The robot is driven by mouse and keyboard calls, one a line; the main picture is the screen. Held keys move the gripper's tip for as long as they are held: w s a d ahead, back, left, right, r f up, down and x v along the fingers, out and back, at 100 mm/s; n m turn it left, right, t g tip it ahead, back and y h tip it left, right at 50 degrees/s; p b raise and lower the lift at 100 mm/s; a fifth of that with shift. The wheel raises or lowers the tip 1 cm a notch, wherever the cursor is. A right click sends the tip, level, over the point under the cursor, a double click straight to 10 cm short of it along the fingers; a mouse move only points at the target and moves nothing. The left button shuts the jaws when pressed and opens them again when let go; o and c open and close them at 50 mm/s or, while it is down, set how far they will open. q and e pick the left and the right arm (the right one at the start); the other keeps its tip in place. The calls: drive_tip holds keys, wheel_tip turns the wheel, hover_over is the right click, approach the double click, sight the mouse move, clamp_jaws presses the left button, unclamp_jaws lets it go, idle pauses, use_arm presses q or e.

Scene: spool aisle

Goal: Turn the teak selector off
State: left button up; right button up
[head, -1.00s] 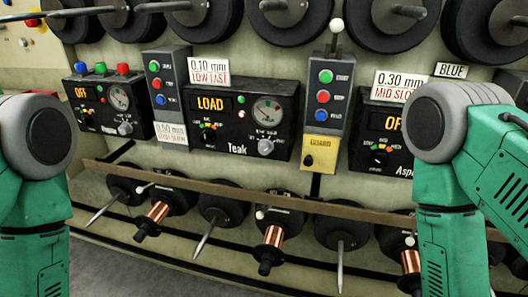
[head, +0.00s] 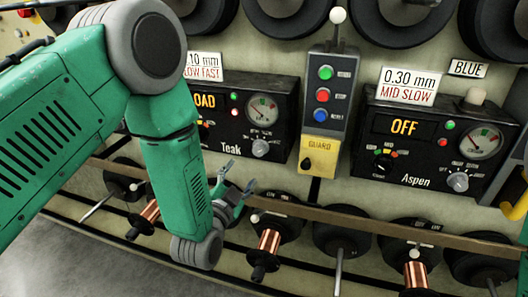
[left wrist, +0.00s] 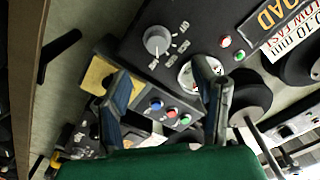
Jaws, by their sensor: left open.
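The black Teak panel (head: 285,108) is at centre left in the head view, its left part hidden behind my left arm. Its amber display (head: 205,101) shows only "OAD". The grey knob (head: 260,147) at its lower right is visible; a second dial under the display is mostly hidden. My left gripper (head: 238,176) is open and empty, below the Teak label and apart from the panel. In the left wrist view the picture is turned over; the grey knob (left wrist: 158,40) with printed labels lies beyond the open fingers (left wrist: 162,72). My right gripper is out of view.
A button box (head: 322,95) with a yellow guard plate (head: 320,146) stands right of Teak. The Aspen panel (head: 420,150) reads OFF. A long rail (head: 340,217) crosses below the panels, with copper spools (head: 269,242) beneath it. Black reels hang above.

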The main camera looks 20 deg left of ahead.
sight(259, 152)
use_arm(q)
drive_tip(key=w, duration=0.3)
drive_tip(key=w+d+b, duration=0.1)
drive_tip(key=w, duration=0.3)
drive_tip(key=w+d, duration=0.1)
drive_tip(key=w, duration=0.2)
drive_tip(key=shift+w+r, duration=0.1)
drive_tip(key=shift+w, duration=0.3)
drive_tip(key=shift+w+a, duration=0.2)
drive_tip(key=shift+w, duration=0.05)
drive_tip(key=shift+w+a, duration=0.1)
drive_tip(key=shift+a, duration=0.4)
drive_tip(key=shift+d, duration=0.6)
drive_tip(key=c, duration=1.1)
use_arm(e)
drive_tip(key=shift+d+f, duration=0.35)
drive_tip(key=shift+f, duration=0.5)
